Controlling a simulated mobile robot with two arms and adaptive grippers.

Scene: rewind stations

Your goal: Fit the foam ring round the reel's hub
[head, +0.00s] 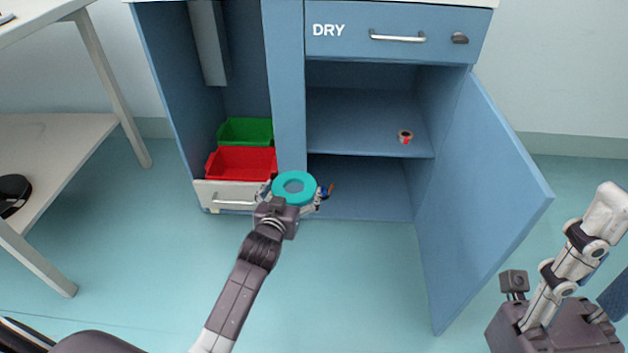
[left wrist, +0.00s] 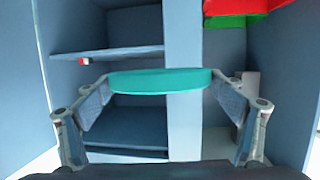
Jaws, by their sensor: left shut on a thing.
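My left gripper (head: 293,192) is shut on a teal foam ring (head: 294,174). It holds the ring in front of the blue cabinet, near its central upright. In the left wrist view the ring (left wrist: 160,75) shows nearly edge-on between the two fingers of the left gripper (left wrist: 162,88). A small round thing with red and tan parts (head: 405,136) is on the cabinet's middle shelf. A dark disc (head: 14,190) lies on the lower shelf of the left table. I cannot tell whether either is the reel. My right gripper is not clearly in view.
The blue cabinet (head: 288,90) has an open door (head: 485,210) swung out to the right. A drawer marked DRY (head: 345,45) looks closed. A green bin (head: 246,130) and a red bin (head: 240,163) stand in the left bay. The floor in front is mostly clear.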

